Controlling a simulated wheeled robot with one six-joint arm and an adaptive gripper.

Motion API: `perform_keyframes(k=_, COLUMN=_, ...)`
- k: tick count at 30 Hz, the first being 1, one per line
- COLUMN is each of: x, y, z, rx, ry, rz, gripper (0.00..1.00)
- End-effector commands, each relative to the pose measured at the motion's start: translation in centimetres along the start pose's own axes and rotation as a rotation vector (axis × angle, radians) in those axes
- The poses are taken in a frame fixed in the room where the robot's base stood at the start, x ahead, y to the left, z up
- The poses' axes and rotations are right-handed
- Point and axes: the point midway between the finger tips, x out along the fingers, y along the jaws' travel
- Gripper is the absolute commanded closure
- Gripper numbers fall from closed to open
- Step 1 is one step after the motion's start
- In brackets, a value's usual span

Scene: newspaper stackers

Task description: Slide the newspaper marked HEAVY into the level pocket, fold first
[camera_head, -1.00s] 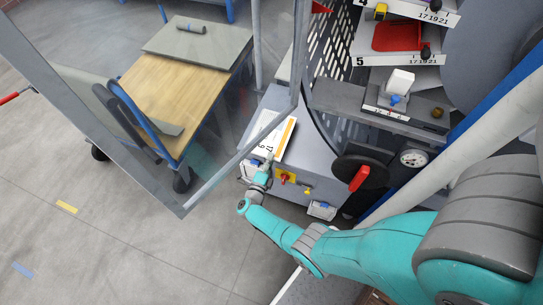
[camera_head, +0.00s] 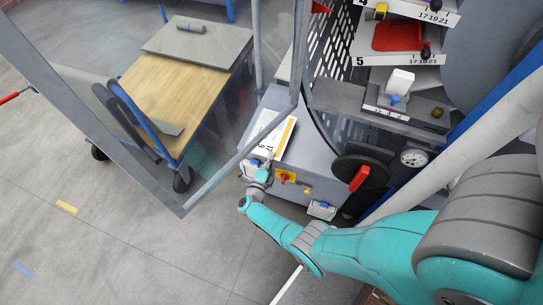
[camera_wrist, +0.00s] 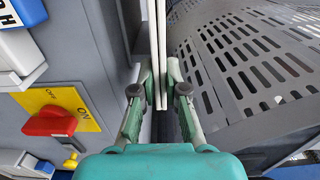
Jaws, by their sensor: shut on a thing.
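My gripper (camera_wrist: 161,78) is at the lower middle of the wrist view, its two fingers closed on a thin white thing seen edge-on, which looks like the newspaper (camera_wrist: 156,50). It stands upright as a narrow strip with a dark line along it. No HEAVY mark can be read. In the head view my gripper (camera_head: 266,166) is at the front of a grey machine, at the near end of a white panel with an orange stripe and printed figures (camera_head: 277,138). I cannot tell there where newspaper and panel meet. The level pocket cannot be made out.
A red OFF/ON switch on a yellow plate (camera_wrist: 52,122) is left of my gripper, and a slotted grey guard (camera_wrist: 250,60) is close on the right. A glass door frame (camera_head: 240,155) hangs open on the left. A wooden cart (camera_head: 175,85) stands behind it.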

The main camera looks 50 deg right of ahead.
Motion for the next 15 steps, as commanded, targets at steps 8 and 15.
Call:
perform_keyframes(k=8, x=0.0, y=-2.3, z=-0.1, rx=0.003, ry=0.0, rz=-0.001, gripper=1.0)
perform_keyframes(k=15, x=0.0, y=-3.0, z=0.0, rx=0.0, ry=0.0, rz=-0.001, gripper=1.0)
